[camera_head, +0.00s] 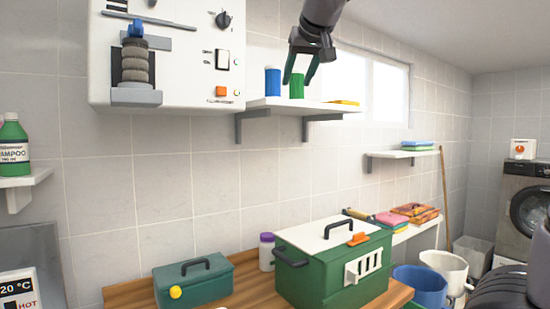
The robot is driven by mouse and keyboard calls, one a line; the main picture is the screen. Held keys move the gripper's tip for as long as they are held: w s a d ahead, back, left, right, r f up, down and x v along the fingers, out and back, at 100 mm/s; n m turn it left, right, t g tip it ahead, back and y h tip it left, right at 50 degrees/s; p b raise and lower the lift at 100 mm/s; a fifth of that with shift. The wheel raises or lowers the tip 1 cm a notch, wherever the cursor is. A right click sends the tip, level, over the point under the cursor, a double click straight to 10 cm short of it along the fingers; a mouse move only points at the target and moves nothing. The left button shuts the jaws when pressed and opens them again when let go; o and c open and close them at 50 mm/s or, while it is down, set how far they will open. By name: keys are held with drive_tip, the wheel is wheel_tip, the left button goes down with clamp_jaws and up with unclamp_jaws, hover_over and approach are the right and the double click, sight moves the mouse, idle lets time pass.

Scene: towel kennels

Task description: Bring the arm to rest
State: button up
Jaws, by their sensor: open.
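My gripper (298,82) hangs from the top of the view with its fingers apart and pointing down. Nothing shows between the fingers except a green cylinder (297,88) behind them on the wall shelf (290,106). I cannot tell how far the fingers are from that cylinder. A blue cylinder (272,84) stands to its left on the same shelf.
A white wall machine (180,50) hangs at upper left. Below, a wooden table (258,295) carries a green kennel box (330,265), a teal case (193,282) and a purple-capped bottle (267,254). Buckets (420,285) stand at right. The wall between shelf and table is clear.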

drive_tip(key=s+d+f+m+g, duration=0.1)
drive_tip(key=s+d+f+m, duration=0.1)
drive_tip(key=s+d+f, duration=0.2)
drive_tip(key=s+d+f+m+g, duration=0.1)
drive_tip(key=s+d+f, duration=0.3)
drive_tip(key=d+f, duration=0.5)
drive_tip(key=s+d+f+m+g, duration=0.2)
drive_tip(key=d+f, duration=0.4)
drive_tip(key=f, duration=0.3)
drive_tip(key=s+m, duration=0.1)
drive_tip(key=s, duration=0.1)
drive_tip(key=shift+s+d+f+m, duration=0.2)
drive_tip(key=shift+s+f+m, duration=0.1)
drive_tip(key=shift+s, duration=0.1)
